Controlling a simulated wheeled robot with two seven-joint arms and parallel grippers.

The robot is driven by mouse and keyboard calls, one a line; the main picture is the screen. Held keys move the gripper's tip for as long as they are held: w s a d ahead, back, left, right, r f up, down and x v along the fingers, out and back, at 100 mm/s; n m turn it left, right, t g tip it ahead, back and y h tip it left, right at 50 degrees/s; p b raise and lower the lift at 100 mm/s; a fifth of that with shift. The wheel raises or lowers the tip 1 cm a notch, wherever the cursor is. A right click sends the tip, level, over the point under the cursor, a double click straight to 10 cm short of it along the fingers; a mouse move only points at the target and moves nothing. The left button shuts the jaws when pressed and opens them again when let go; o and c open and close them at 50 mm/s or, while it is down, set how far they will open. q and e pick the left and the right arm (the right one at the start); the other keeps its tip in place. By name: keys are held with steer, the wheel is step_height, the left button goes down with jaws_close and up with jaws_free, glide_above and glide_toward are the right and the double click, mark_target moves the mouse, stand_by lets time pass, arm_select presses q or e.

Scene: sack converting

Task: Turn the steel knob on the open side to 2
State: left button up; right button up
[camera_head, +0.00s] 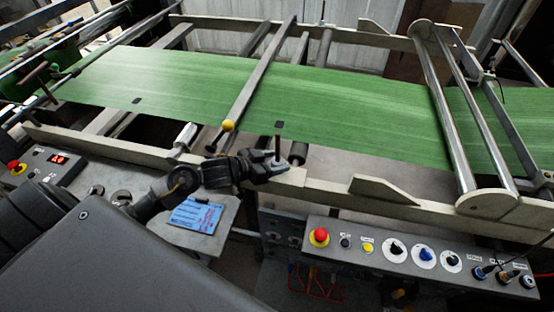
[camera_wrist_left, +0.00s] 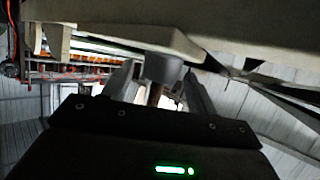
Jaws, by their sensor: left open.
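My left gripper (camera_head: 277,163) reaches the near pale side rail of the machine, its fingers beside a small grey block on the rail. In the left wrist view a short grey steel cylinder (camera_wrist_left: 163,68), which looks like the steel knob, stands between the two spread fingers of my left gripper (camera_wrist_left: 160,88), under a pale beam. The gripper is open; I cannot tell if either finger touches the cylinder. No scale or number 2 can be read on it. In the head view the gripper hides most of that spot. My right gripper is not in view.
A green woven web (camera_head: 350,115) runs across the rollers behind the rail (camera_head: 345,198). A control panel (camera_head: 375,270) with a red button and several dials stands at the lower right. A blue card (camera_head: 196,215) lies on a grey shelf.

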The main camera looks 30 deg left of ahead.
arm_select(q)
steer(key=shift+w+d+f, duration=0.2)
steer(key=shift+w+d, duration=0.05)
steer(key=shift+w, duration=0.15)
steer(key=c, duration=1)
steer(key=shift+a+r+m+g+h+p, duration=0.1)
steer(key=shift+r+m+g+h+p, duration=0.25)
steer(key=shift+m+h+p, duration=0.4)
steer(key=shift+f+m+g+h, duration=0.3)
steer(key=shift+m+g+h, duration=0.35)
steer(key=shift+m+h, duration=0.15)
steer(key=o, duration=1)
